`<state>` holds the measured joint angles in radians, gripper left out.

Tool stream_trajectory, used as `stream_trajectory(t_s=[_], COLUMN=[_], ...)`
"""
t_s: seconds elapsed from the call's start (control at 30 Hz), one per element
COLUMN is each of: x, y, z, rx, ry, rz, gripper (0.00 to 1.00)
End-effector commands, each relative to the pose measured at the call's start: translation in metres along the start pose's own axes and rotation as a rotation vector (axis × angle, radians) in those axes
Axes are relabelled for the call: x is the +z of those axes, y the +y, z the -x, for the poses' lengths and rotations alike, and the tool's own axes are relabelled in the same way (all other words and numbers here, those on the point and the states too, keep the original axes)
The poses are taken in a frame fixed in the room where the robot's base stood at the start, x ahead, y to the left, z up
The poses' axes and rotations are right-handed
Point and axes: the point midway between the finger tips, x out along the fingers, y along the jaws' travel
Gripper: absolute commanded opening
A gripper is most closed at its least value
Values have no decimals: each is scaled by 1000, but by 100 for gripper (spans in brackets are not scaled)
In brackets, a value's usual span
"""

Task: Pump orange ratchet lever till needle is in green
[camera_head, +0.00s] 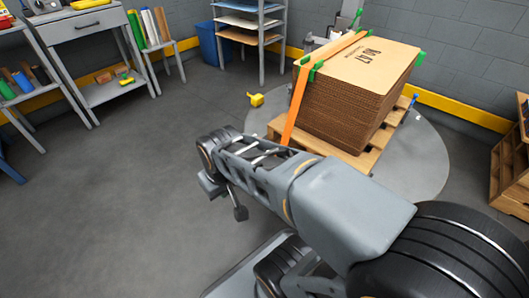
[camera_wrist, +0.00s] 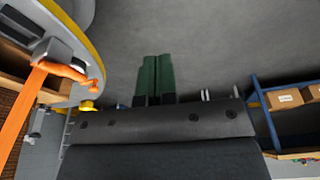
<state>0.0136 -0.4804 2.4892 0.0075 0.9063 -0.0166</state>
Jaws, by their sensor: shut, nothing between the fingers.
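A stack of brown cardboard sheets (camera_head: 350,100) stands on a wooden pallet (camera_head: 366,160), bound by an orange strap (camera_head: 300,88) with green corner pieces. In the wrist view the orange strap (camera_wrist: 18,112) runs to a grey ratchet (camera_wrist: 45,42) with an orange lever (camera_wrist: 70,72) at the left. My gripper (camera_wrist: 158,75) has dark green fingers, pressed together and empty. It points over bare floor, to the right of the lever and apart from it. My arm hides the ratchet in the head view. No needle or green zone can be made out.
The pallet is on a round grey plate (camera_head: 432,165). A small yellow object (camera_head: 256,99) lies on the floor beside it. A grey shelf rack (camera_head: 262,38) and a workbench (camera_head: 80,28) stand at the back and left. The left floor is clear.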

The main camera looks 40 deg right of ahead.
Motion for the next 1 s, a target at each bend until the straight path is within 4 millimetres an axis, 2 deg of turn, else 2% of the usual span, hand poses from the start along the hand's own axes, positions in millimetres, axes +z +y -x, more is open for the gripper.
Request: stream_trajectory(t_s=[0.17,0.3,0.4,0.6,0.7,0.8,1.0], x=[-33,-66,-83,-93,-93,-92,-90], y=[36,86,126,197,219,232,238], z=[29,51,62,71,72,71,70], rx=[-21,-99,-180,-338,-390,-421,-436], ry=[-100,-208,-257,-282,-273,-265,-260], rz=[6,31,53,93,109,121,130], gripper=[0,0,0,0,0,0,0])
